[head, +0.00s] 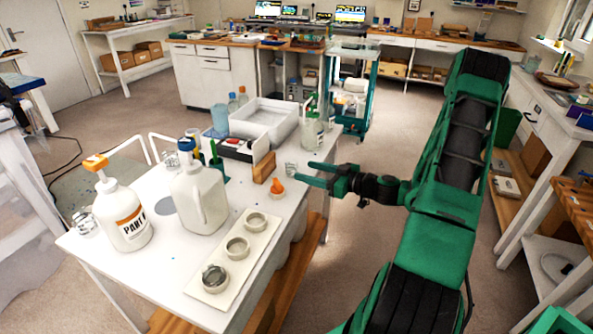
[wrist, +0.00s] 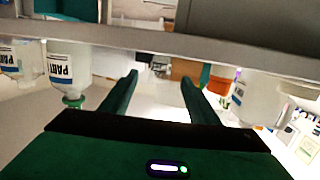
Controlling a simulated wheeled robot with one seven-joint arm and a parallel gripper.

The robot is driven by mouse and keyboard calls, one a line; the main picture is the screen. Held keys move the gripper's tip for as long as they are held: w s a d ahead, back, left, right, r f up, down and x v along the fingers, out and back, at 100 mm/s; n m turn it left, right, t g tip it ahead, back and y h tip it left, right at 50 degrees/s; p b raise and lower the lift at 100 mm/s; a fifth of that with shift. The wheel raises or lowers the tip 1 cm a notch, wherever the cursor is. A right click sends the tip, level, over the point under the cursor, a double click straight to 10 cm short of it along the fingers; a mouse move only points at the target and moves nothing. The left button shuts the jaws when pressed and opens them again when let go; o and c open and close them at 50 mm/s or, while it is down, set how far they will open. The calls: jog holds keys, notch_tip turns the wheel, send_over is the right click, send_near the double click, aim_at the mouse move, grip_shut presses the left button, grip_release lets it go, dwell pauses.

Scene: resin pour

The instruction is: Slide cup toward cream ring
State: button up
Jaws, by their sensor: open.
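A small clear cup (head: 291,168) stands near the right edge of the white table, just left of my fingertips. My gripper (head: 303,171) reaches in from the right with its two green fingers apart and no object visibly held. The open fingers also show in the wrist view (wrist: 160,85), where I cannot make out the cup. A pale tray (head: 222,262) at the table's front right holds round rings: a cream one (head: 256,221) at the back, another (head: 237,248) in the middle and a greyer one (head: 214,278) in front. Which is the cream ring meant is not certain.
A white jug (head: 199,200) and a pump bottle (head: 125,215) stand left of the tray. A pump bottle (head: 312,132) stands behind the cup.

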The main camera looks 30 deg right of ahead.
jog(key=shift+v, duration=1.55)
jog(key=shift+a, duration=0.1)
jog(key=s+a+g+h, duration=0.2)
jog(key=s+a+g, duration=0.5)
jog(key=s+g, duration=0.15)
jog(key=s+r+m+g+h, duration=0.1)
jog(key=s+r+m+g, duration=0.1)
jog(key=s+r+m, duration=0.2)
jog(key=s+d+r+m+g+h, duration=0.1)
jog(key=s+r+m+g+h, duration=0.1)
jog(key=s, duration=0.9)
jog(key=s+r+m+g+h, duration=0.2)
jog(key=s+r+m, duration=0.3)
jog(key=s, duration=0.3)
jog(key=shift+s+d+r+m, duration=0.2)
jog(key=shift+r+m, duration=0.1)
jog(key=shift+r, duration=0.5)
